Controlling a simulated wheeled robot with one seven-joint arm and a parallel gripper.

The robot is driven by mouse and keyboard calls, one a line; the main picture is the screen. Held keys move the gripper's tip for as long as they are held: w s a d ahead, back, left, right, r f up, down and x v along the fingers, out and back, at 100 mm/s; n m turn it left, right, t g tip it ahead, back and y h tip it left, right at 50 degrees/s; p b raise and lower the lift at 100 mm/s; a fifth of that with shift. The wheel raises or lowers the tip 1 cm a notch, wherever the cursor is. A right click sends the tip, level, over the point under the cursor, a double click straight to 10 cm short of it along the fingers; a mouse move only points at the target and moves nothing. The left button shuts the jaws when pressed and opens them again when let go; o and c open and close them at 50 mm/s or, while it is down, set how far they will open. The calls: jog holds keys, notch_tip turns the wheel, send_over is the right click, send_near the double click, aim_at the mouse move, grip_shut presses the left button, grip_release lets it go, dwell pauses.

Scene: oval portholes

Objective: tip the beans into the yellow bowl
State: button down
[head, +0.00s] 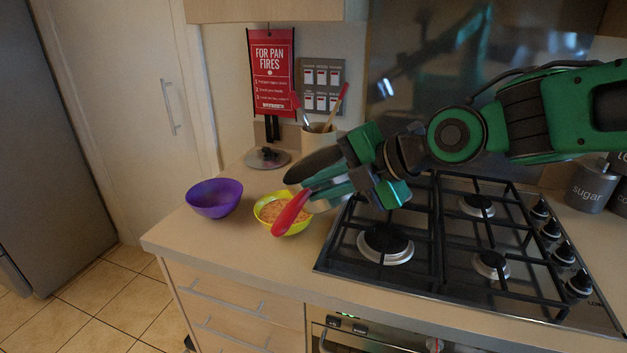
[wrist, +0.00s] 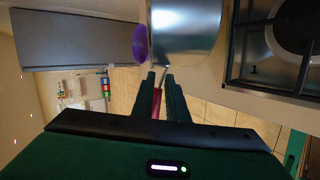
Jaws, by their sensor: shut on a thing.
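My gripper (head: 322,188) is shut on the red handle (head: 291,212) of a metal saucepan (head: 312,165). The pan is tilted on its side, its dark inside partly showing, above and beside the yellow bowl (head: 262,222). Orange beans (head: 283,211) show inside the yellow bowl, which stands upright on the counter; the handle and gripper cover part of it. In the wrist view my gripper (wrist: 160,78) has the red handle (wrist: 157,102) between its fingers, and the pan's shiny outside (wrist: 185,30) is beyond. I cannot see whether beans are left in the pan.
A purple bowl (head: 214,198) stands left of the yellow one. A gas hob (head: 440,237) with black grates lies to the right. Behind are a utensil pot (head: 318,138) and a dark lid (head: 267,158). The counter's front edge (head: 230,255) is close to the bowls.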

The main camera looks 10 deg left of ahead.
jog(key=shift+w+d+r+m+t+y, duration=0.15)
jog(key=shift+m+y, duration=0.1)
jog(key=shift+y, duration=0.7)
jog(key=shift+s+d+r+m+t+y, duration=0.1)
jog(key=shift+d+r+m+y, duration=0.1)
jog(key=shift+y, duration=0.7)
jog(key=shift+w+d+r+m+t+y, duration=0.15)
jog(key=shift+m+y, duration=0.1)
jog(key=shift+y, duration=0.7)
jog(key=shift+s, duration=0.1)
